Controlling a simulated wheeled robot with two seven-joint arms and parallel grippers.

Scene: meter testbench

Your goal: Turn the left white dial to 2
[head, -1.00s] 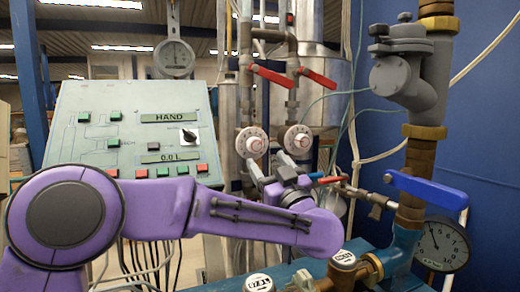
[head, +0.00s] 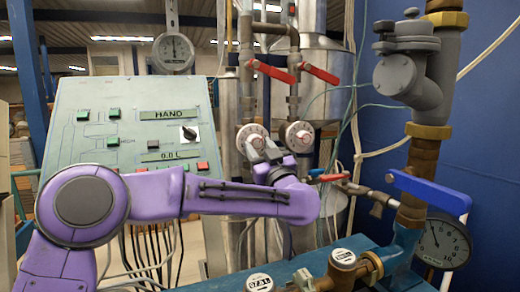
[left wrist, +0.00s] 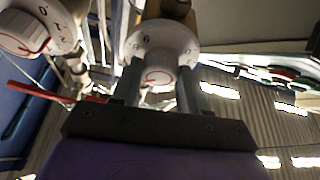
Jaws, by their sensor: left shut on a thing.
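The left white dial (head: 250,133) is a round disc with a red-marked knob, mounted on a vertical pipe. It also shows in the left wrist view (left wrist: 163,42), with its white knob (left wrist: 157,76) between my fingers. My left gripper (head: 264,150) is at the dial's lower edge and is shut on that knob, covering part of it in the head view. The number the dial is set to cannot be read. A second white dial (head: 299,135) stands to the right, untouched; its numbers show in the left wrist view (left wrist: 40,30). My right gripper is out of view.
Two red levers (head: 270,71) sit on the pipes above the dials. A red-handled valve (head: 330,178) and a blue lever (head: 428,190) are to the right. A green control panel (head: 90,130) stands at the left behind my arm.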

